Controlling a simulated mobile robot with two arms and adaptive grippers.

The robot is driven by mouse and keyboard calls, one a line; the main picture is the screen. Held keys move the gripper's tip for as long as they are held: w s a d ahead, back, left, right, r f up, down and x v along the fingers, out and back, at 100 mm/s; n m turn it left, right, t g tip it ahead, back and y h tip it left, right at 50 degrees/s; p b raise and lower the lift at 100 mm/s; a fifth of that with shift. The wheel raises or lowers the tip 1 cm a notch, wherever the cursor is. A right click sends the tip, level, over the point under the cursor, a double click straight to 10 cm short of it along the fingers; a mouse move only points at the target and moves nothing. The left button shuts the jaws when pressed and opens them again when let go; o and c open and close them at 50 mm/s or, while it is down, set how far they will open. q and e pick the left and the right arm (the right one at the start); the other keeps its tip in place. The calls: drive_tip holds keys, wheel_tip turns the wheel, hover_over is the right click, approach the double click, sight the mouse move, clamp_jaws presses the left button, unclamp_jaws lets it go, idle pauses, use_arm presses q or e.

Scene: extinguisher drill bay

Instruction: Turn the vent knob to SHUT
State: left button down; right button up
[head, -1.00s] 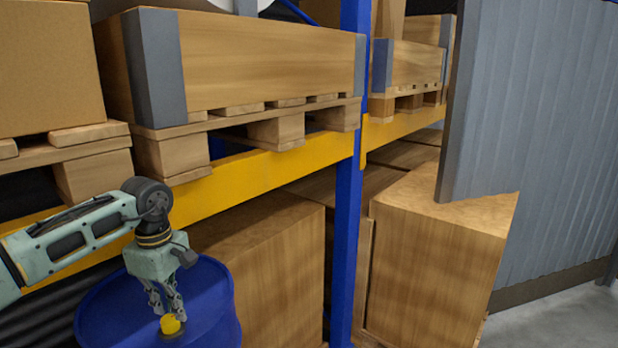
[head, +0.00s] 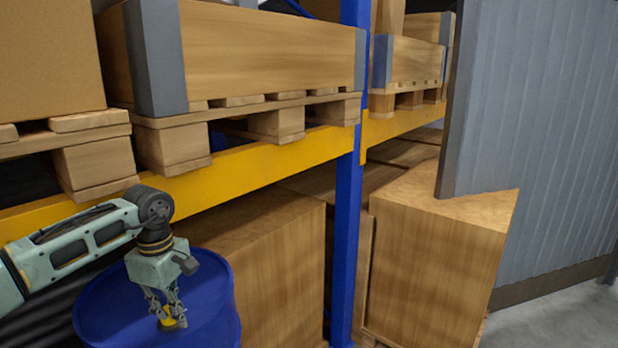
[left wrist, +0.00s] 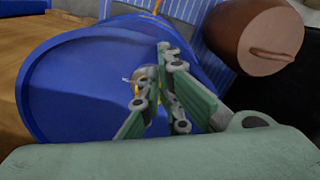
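The vent knob (head: 181,322) is small and yellow and sits on the top of a blue drum (head: 105,305). My left gripper (head: 170,318) points down at it, with its fingers around or right against the knob and partly hiding it. In the left wrist view the fingers (left wrist: 158,92) are over the blue drum top (left wrist: 85,85), and only slivers of yellow show between them. I cannot tell whether they are closed on the knob. No SHUT marking is readable. My right gripper is not in view.
Pallet racking with a yellow beam (head: 250,160) and a blue post (head: 347,240) stands behind the drum. A wooden crate (head: 270,270) is close to its right. In the left wrist view a brown rounded object (left wrist: 262,35) is near the drum's edge.

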use_arm(q)
drive_tip(key=shift+w+f, duration=0.15)
drive_tip(key=shift+f, duration=0.1)
